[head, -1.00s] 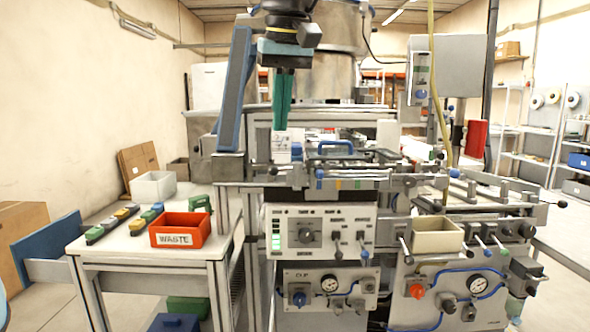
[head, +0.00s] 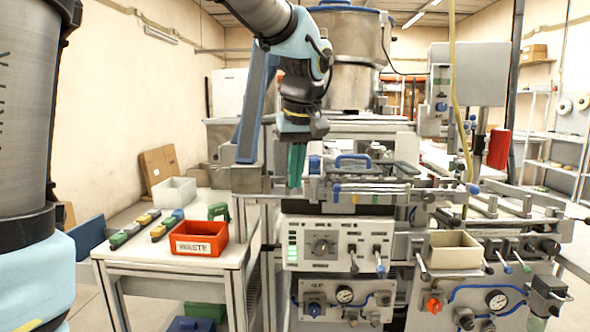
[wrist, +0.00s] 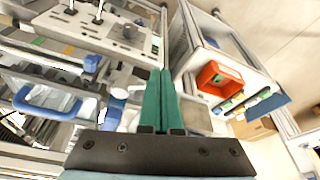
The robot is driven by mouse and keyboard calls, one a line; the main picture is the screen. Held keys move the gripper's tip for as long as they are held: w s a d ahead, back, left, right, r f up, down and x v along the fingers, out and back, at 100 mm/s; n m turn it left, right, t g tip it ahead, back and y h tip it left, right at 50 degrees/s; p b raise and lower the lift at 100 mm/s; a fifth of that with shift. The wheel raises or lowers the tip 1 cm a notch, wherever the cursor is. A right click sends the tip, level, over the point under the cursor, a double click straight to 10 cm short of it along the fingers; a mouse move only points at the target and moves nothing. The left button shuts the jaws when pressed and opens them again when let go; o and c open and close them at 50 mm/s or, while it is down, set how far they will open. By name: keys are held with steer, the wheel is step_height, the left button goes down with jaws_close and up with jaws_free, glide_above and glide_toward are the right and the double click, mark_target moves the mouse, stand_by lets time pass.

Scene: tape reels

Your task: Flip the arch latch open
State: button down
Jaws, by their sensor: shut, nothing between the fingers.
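The arch latch appears to be the blue arch-shaped handle (head: 352,157) on top of the machine, standing up like a bridge. It also shows at the left of the wrist view (wrist: 45,101). My gripper (head: 294,187) points down with its green fingers together and nothing between them. In the head view it is left of the blue arch and apart from it, near the machine's left end. In the wrist view the closed fingers (wrist: 161,72) point toward the machine's front edge, with the arch to their left. The gripper's exact height over the machine is hard to tell.
A blue knob (head: 314,164) stands just right of my fingers. An upright blue-and-grey post (head: 253,105) is close on their left. A red waste bin (head: 200,238) sits on the left side table. A beige bin (head: 454,252) hangs at the front right.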

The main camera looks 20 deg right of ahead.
steer(key=shift+w, duration=0.25)
steer(key=shift+w+a, duration=0.35)
steer(key=shift+w, duration=0.4)
